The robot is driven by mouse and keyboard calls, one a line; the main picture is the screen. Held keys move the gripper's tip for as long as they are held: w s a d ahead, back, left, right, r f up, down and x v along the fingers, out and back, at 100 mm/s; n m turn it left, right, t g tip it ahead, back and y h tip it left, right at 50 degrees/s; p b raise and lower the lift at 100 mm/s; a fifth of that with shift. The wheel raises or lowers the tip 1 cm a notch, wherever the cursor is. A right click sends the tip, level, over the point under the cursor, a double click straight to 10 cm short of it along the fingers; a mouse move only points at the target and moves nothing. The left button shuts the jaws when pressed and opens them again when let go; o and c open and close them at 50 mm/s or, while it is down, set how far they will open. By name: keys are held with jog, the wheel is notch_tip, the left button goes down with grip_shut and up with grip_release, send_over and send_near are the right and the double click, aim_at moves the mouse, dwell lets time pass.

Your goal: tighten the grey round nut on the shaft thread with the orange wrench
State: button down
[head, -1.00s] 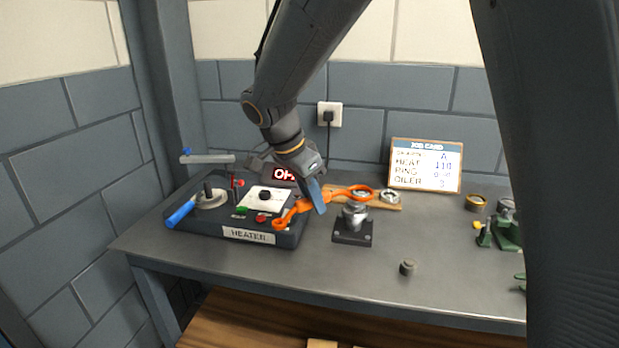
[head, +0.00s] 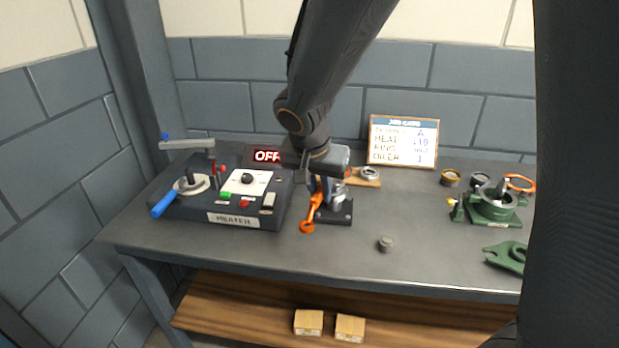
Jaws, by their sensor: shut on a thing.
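My gripper (head: 322,186) is shut on the orange wrench (head: 309,216) and points down over the left side of the dark shaft block (head: 333,217). The wrench's small end reaches toward the front of the table. Its large ring end is hidden behind my gripper. The grey metal shaft (head: 338,201) stands upright on the block, partly covered by my gripper. I cannot tell whether the wrench touches the nut or shaft. A small grey round piece (head: 386,244) lies loose on the table in front; I cannot tell whether it is the nut.
The heater (head: 232,200) stands to the left, its display reading OFF. A wooden board with a bearing ring (head: 369,174) lies behind the shaft block. A job card (head: 403,142) stands at the back. Green casing parts (head: 492,206) are at the right. The front middle table is mostly clear.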

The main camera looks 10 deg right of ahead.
jog(key=shift+s+d+f+n+y+b, duration=0.25)
jog(key=shift+d+f+n+b, duration=0.1)
jog(key=shift+d+f+n, duration=0.25)
jog(key=shift+s+d+f+n+y+b, duration=0.15)
jog(key=shift+s+d+f+n+b, duration=0.15)
jog(key=shift+d+f+n, duration=0.3)
jog(key=shift+s+b, duration=0.15)
jog(key=shift+b, duration=0.2)
jog(key=shift+f+b, duration=1.2)
jog(key=shift+b, duration=0.15)
dwell(0.6)
jog(key=shift+w+a+m+h+b, duration=0.2)
jog(key=shift+w+a+m+b, duration=0.2)
jog(key=shift+a+m+b, duration=0.7)
jog(key=shift+w+a+m+h+b, duration=0.2)
jog(key=shift+w+a+m+b, duration=0.2)
jog(key=shift+b, duration=1.3)
jog(key=shift+s, duration=0.1)
jog(key=shift+d, duration=0.15)
